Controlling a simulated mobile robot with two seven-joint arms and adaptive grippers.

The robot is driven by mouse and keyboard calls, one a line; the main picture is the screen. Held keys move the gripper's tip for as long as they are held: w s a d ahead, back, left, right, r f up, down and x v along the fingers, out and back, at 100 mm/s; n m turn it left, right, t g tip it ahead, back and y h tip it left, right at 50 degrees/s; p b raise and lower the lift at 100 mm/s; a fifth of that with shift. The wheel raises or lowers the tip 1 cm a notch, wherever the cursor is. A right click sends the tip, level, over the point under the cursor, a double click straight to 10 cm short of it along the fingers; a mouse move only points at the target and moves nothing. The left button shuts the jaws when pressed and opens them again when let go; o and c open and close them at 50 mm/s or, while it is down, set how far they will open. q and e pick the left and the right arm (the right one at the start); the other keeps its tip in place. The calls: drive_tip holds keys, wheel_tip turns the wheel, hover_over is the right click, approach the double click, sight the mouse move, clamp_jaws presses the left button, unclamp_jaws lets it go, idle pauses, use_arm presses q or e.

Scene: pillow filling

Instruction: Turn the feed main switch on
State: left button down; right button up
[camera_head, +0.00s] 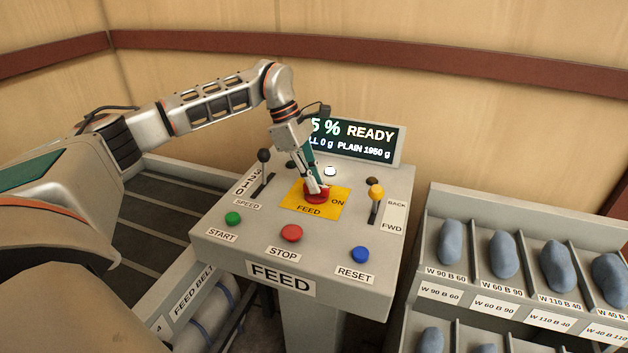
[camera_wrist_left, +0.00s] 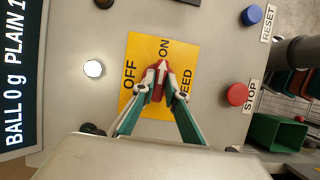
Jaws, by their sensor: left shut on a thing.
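The feed main switch is a red rotary knob (camera_head: 317,196) on a yellow plate (camera_head: 297,202) on the FEED console. In the left wrist view the red knob (camera_wrist_left: 158,70) has a white arrow that points up at the ON label; OFF is to its left on the yellow plate (camera_wrist_left: 135,50). My left gripper (camera_head: 319,190) reaches down from above, and its fingers are shut on the knob. It also shows in the left wrist view (camera_wrist_left: 160,85), with a finger on each side of the knob. The fingers partly hide the knob. My right gripper is not in view.
A black SPEED lever (camera_head: 264,157) and yellow-knobbed lever (camera_head: 376,191) stand either side. START (camera_head: 233,218), STOP (camera_head: 291,233) and RESET (camera_head: 360,254) buttons line the front. The display (camera_head: 362,139), reading READY, is behind. A rack (camera_head: 512,212) of blue-grey pieces is right.

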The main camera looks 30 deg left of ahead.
use_arm(q)
drive_tip(key=c, duration=2)
unclamp_jaws()
drive_tip(key=shift+c, duration=0.2)
drive_tip(key=v, duration=1.2)
